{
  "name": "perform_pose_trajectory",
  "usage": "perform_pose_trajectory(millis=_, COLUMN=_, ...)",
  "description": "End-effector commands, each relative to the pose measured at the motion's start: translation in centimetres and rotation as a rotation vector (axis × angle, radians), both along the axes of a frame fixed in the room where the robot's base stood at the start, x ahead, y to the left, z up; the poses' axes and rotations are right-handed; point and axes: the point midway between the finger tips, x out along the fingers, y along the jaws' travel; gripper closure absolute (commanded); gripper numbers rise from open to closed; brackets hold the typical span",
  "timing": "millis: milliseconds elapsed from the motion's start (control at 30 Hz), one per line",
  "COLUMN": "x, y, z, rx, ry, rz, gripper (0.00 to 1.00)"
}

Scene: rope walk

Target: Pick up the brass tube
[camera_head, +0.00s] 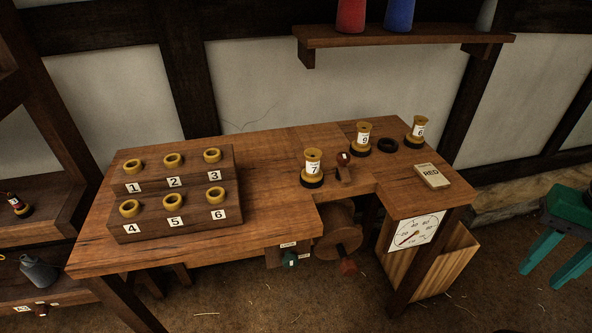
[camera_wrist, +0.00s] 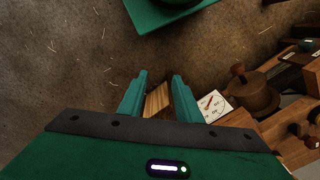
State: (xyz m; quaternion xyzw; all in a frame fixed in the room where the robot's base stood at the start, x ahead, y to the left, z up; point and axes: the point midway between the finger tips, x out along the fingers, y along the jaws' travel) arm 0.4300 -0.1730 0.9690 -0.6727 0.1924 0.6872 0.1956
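Three brass tubes with white number labels stand upright in dark round bases on the wooden bench (camera_head: 265,190). One marked 7 (camera_head: 313,157) is near the bench's middle. Another (camera_head: 363,130), its number hard to read, and one that seems marked 6 (camera_head: 420,123) stand farther right. Which tube is meant is not clear. My teal gripper (camera_head: 540,267) is off the bench's right end, well apart from the tubes. In the wrist view my gripper (camera_wrist: 160,76) is open, with nothing between its fingers. I cannot make out the tubes clearly there.
A stepped block (camera_head: 190,228) with brass-ringed holes numbered 1 to 6 stands at the bench's left. A shelf (camera_head: 400,36) overhangs the back. A dial (camera_head: 416,230) faces front.

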Motion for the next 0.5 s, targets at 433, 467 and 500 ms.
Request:
perform_pose_trajectory(millis=433, x=0.2, y=0.4, z=0.1, rx=0.0, ry=-0.032, rz=-0.023, gripper=0.49)
perform_pose_trajectory(millis=467, x=0.9, y=0.7, z=-0.1, rx=0.002, ry=-0.039, rz=-0.036, gripper=0.49)
perform_pose_trajectory(millis=500, x=2.2, y=1.1, z=-0.5, rx=0.006, ry=-0.053, rz=-0.057, gripper=0.49)
